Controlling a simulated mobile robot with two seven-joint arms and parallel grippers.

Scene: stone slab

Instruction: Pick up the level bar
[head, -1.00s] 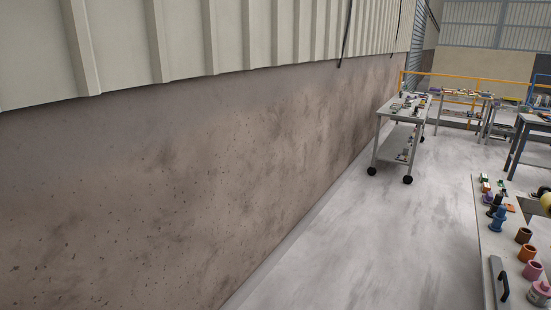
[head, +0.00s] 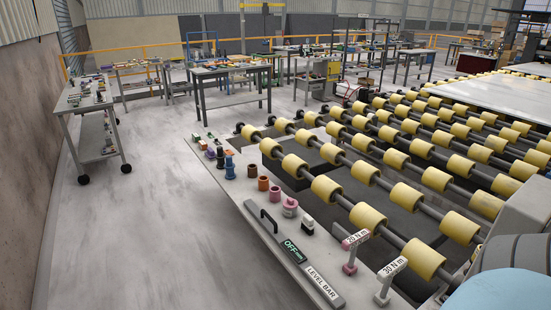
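The level bar (head: 308,271) is a long grey bar with a black handle near its far end, a dark display reading "OFF mm" and a white "LEVEL BAR" label near its close end. It lies along the left edge of a narrow light-grey ledge (head: 212,175) in the lower middle of the head view. Nothing holds it. Neither of my grippers is in view.
Several small coloured cylinders, including an orange one (head: 252,171), stand beyond the bar. Labelled tools, such as the 30 N m one (head: 391,272), stand right of it. Yellow rollers (head: 360,216) fill the right side. The floor (head: 150,220) left of the ledge is clear.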

